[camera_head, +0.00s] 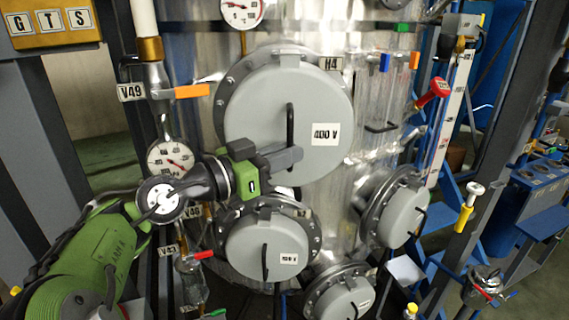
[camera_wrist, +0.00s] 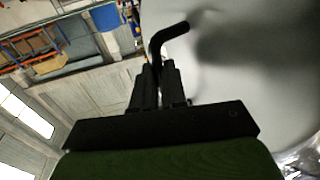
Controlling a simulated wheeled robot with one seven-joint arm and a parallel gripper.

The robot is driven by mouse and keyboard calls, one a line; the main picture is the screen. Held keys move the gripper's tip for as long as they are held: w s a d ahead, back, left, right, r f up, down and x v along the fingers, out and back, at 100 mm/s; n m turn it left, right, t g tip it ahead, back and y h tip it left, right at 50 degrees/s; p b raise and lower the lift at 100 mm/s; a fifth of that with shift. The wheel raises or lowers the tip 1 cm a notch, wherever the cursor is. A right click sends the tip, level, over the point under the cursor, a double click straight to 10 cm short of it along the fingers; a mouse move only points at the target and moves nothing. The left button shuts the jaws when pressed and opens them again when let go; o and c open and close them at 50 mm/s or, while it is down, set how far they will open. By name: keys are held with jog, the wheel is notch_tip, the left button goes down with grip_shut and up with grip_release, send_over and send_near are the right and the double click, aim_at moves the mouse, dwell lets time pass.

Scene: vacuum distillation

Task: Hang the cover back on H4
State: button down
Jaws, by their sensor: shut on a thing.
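The round grey cover (camera_head: 255,105) marked "400 V" is in front of the large upper flange (camera_head: 222,100) beside the H4 label (camera_head: 331,63). The flange's bolted rim shows around its upper left edge. I cannot tell whether the cover touches the flange or how its top tab sits. My gripper (camera_head: 294,156) is at the cover's lower middle, shut on its black bar handle (camera_head: 290,122). In the wrist view, my gripper (camera_wrist: 158,72) has both fingers closed around the handle (camera_wrist: 168,37), with the grey cover (camera_wrist: 255,70) at right.
Smaller grey covers sit below, at lower middle (camera_head: 262,248), right (camera_head: 402,217) and bottom (camera_head: 345,299). A gauge (camera_head: 170,158), an orange-handled valve (camera_head: 192,91) and pipes stand close at left. A red-handled valve (camera_head: 433,92) projects at right.

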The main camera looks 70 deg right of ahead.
aim_at(284, 135)
jog(key=shift+w+d+r, duration=0.1)
jog(key=shift+w+d, duration=0.45)
jog(key=shift+d, duration=0.6)
jog(key=shift+w+d+f, duration=0.1)
jog(key=shift+w+d, duration=0.4)
jog(key=shift+d, duration=0.7)
jog(key=shift+w+d+r, duration=0.1)
jog(key=shift+w+d, duration=0.45)
jog(key=shift+d, duration=0.6)
notch_tip(284, 135, down, 3)
jog(key=b, duration=0.2)
jog(key=shift+b, duration=0.3)
jog(key=shift+r, duration=0.1)
jog(key=c, duration=1.1)
grip_release()
jog(key=shift+w+a, duration=0.1)
jog(key=v, duration=1.5)
jog(key=shift+w+a, duration=0.15)
jog(key=shift+a, duration=0.15)
jog(key=shift+d, duration=0.1)
